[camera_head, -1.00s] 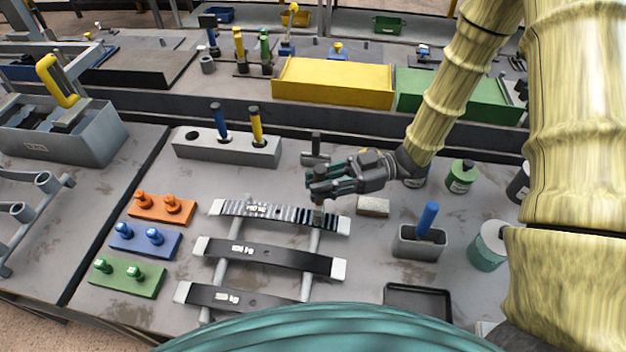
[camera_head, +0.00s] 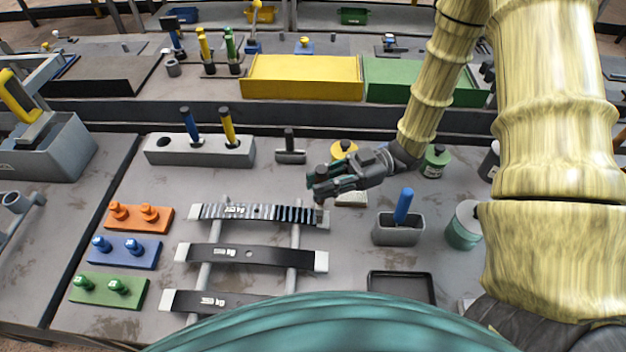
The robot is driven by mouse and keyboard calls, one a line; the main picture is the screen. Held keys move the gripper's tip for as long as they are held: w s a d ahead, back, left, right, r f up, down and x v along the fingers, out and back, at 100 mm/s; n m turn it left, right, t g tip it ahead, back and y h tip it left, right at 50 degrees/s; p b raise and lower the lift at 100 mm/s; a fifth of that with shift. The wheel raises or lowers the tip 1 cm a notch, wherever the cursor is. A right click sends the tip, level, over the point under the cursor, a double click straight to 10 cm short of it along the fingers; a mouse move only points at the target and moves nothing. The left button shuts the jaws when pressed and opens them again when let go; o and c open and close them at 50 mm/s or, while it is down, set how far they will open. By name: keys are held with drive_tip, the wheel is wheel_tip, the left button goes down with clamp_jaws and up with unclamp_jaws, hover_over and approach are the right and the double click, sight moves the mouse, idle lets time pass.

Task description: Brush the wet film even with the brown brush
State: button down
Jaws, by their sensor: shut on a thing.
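The top leaf spring (camera_head: 262,212) on the rack has a striped, shiny film between its pale end blocks. My gripper (camera_head: 318,193) is over its right end, shut on an upright tool with a dark knob on top. This looks like the brown brush (camera_head: 322,172), but its colour shows as dark grey-brown. Its lower tip is by the right end block; I cannot tell whether it touches. The jaws hide much of the tool.
Two dark leaves (camera_head: 250,255) lie nearer on the rack. A grey block (camera_head: 200,152) holds blue- and yellow-handled tools and has an empty hole at left. A hammer-like tool (camera_head: 290,150), a grey cup with a blue handle (camera_head: 397,232) and a black tray (camera_head: 401,286) stand around.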

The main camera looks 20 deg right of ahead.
drive_tip(key=shift+s+d+f, duration=0.1)
drive_tip(key=shift+s+d, duration=0.1)
drive_tip(key=shift+d, duration=0.2)
drive_tip(key=w+a+b, duration=0.1)
drive_tip(key=w+a, duration=0.3)
drive_tip(key=a, duration=0.6)
drive_tip(key=w+a+b, duration=0.1)
drive_tip(key=w+a, duration=0.3)
drive_tip(key=a, duration=0.6)
drive_tip(key=w+a+b, duration=0.1)
drive_tip(key=w+a, duration=0.3)
drive_tip(key=a, duration=0.6)
drive_tip(key=shift+w+a, duration=0.2)
drive_tip(key=shift+a, duration=0.05)
idle(3.0)
wheel_tip(320, 180, up, 6)
drive_tip(key=p, duration=0.3)
idle(0.6)
drive_tip(key=shift+w, duration=0.1)
